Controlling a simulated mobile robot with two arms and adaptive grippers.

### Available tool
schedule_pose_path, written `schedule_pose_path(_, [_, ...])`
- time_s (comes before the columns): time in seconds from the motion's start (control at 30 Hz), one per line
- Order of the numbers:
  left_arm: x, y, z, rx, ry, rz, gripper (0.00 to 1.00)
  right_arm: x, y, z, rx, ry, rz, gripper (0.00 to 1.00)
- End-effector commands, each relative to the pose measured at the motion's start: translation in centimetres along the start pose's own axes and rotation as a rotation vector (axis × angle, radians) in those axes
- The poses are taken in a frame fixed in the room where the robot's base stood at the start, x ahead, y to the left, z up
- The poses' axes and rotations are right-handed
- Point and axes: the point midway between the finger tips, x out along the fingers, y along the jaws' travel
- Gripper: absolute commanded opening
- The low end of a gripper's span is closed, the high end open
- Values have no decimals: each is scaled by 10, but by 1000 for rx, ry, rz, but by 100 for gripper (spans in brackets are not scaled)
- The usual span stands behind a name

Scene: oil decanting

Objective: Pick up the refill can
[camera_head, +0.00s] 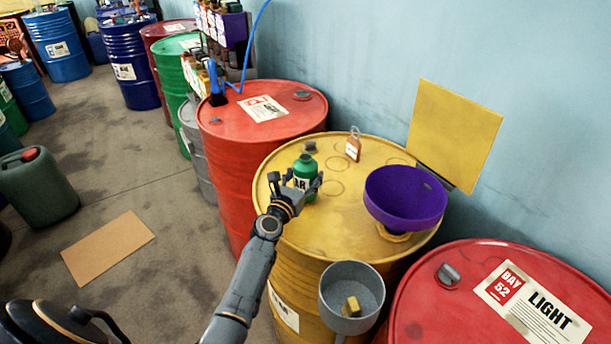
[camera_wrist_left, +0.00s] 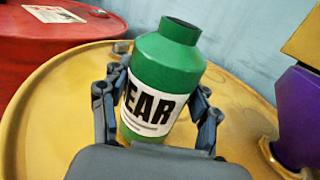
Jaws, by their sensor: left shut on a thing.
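The refill can is a small green can (camera_head: 305,171) with a white label, on top of the yellow drum (camera_head: 345,236). In the left wrist view the can (camera_wrist_left: 165,80) stands between the fingers, slightly tilted in the picture, its label reading "EAR". My left gripper (camera_head: 300,190) is shut on the can's body, one finger on each side. It also shows in the left wrist view (camera_wrist_left: 160,115). Whether the can's base touches the drum top is hidden. My right gripper is not in view.
A purple funnel (camera_head: 405,198) sits on the yellow drum, with a tagged item (camera_head: 353,147) behind the can. A yellow panel (camera_head: 453,132) stands at the wall. A grey cup (camera_head: 352,290) hangs at the drum's front. Red drums (camera_head: 225,150) (camera_head: 430,310) flank it.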

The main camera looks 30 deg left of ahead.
Motion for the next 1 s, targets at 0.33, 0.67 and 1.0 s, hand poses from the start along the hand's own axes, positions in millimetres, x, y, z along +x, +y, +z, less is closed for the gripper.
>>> schedule_pose_path(0.33, [-28, -4, 59, -2, -2, -1, 15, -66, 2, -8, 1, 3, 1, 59])
schedule_pose_path(0.67, [-83, -12, 96, 0, 0, 0, 15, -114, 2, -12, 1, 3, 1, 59])
schedule_pose_path(1.0, [-130, -18, 113, 0, -2, -1, 15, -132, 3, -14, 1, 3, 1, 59])
